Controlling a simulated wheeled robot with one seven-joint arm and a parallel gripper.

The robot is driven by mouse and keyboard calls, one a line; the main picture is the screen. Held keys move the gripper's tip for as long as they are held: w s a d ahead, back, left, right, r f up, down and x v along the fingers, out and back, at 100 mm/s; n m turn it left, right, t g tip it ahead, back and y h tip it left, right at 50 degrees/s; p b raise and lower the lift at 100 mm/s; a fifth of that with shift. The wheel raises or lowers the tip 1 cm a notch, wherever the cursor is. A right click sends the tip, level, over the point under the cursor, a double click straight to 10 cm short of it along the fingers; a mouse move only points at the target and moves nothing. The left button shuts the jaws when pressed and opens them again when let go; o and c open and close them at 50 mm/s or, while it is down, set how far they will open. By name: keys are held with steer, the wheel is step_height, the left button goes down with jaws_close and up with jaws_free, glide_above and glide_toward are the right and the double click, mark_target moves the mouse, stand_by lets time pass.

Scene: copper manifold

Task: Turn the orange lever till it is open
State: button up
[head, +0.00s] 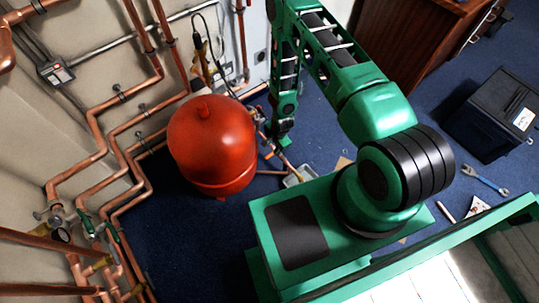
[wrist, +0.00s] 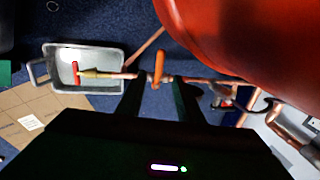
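The orange lever (wrist: 159,66) sits on a thin copper pipe (wrist: 205,80) in the middle of the wrist view. It lies crosswise to the pipe. My gripper (wrist: 159,84) is open, with one dark finger on each side of the lever's lower end. I cannot tell whether either finger touches it. A red handle (wrist: 75,72) sits at the left end of the same pipe, past a brass fitting (wrist: 95,74). In the head view my gripper (head: 282,138) hangs low, right of the red tank; the orange lever is too small to make out there.
The round red tank (head: 212,145) stands close to my gripper and fills the top right of the wrist view (wrist: 255,40). A grey metal tray (wrist: 58,50) and cardboard (wrist: 35,112) lie below the pipe. Copper pipes (head: 95,160) line the left wall. Blue floor (head: 170,240) is clear in front.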

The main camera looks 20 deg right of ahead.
mark_target(269, 156)
steer(key=f, duration=0.3)
steer(key=w+f, duration=0.1)
steer(key=f, duration=0.3)
steer(key=w+f, duration=0.1)
steer(key=f, duration=0.2)
steer(key=shift+a+f, duration=0.3)
steer(key=shift+f, duration=0.1)
jaws_close()
steer(key=shift+a, duration=0.25)
steer(key=shift+s, duration=0.1)
